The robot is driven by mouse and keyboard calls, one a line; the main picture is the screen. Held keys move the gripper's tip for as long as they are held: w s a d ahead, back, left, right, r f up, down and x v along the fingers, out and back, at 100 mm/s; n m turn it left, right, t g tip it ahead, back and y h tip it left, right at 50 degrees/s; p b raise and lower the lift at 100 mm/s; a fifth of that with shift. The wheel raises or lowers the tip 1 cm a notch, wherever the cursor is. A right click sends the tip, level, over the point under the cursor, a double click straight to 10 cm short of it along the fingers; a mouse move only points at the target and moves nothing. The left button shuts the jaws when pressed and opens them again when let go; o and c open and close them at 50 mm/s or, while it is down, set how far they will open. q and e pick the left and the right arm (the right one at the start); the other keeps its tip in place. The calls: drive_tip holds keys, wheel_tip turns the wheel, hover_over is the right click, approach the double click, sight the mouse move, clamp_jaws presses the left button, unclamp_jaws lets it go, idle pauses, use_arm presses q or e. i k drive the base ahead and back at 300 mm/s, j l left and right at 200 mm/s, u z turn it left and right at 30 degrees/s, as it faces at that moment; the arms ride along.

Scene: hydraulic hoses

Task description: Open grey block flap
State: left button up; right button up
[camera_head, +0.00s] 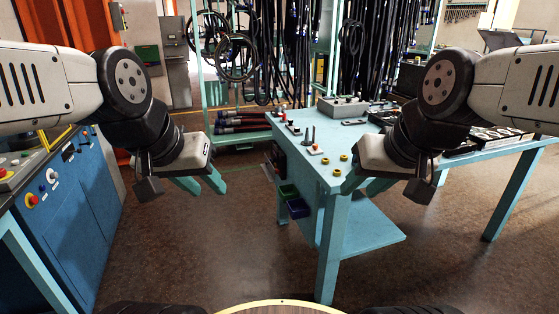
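A grey block-like box (343,107) sits at the back of the light-blue workbench (320,175). It is small in view, and I cannot make out a flap or whether one is open. My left gripper (209,189) hangs over the floor, left of the workbench, with its teal fingers apart and nothing between them. My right gripper (361,190) is near the workbench's front right corner, its fingers apart and empty. Both grippers are well short of the grey box and touch nothing that I can see.
A blue control cabinet (75,195) stands at the left. The floor between is clear.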

sight(270, 167)
drive_tip(key=i+j+z, duration=0.15)
drive_tip(key=z, duration=0.3)
drive_tip(key=i+j+z, duration=0.15)
drive_tip(key=z, duration=0.3)
drive_tip(key=i+j+z, duration=0.2)
drive_tip(key=j, duration=0.25)
drive_tip(key=i+j+z, duration=0.15)
drive_tip(key=j, duration=0.3)
drive_tip(key=j+z, duration=0.2)
drive_tip(key=j, duration=0.3)
drive_tip(key=i+j+z, duration=0.2)
drive_tip(key=j, duration=0.3)
drive_tip(key=i+j, duration=0.1)
drive_tip(key=j, duration=0.95)
drive_tip(key=i+j+z, duration=0.1)
drive_tip(key=j, duration=0.95)
drive_tip(key=i+j, duration=0.1)
drive_tip(key=j, duration=0.95)
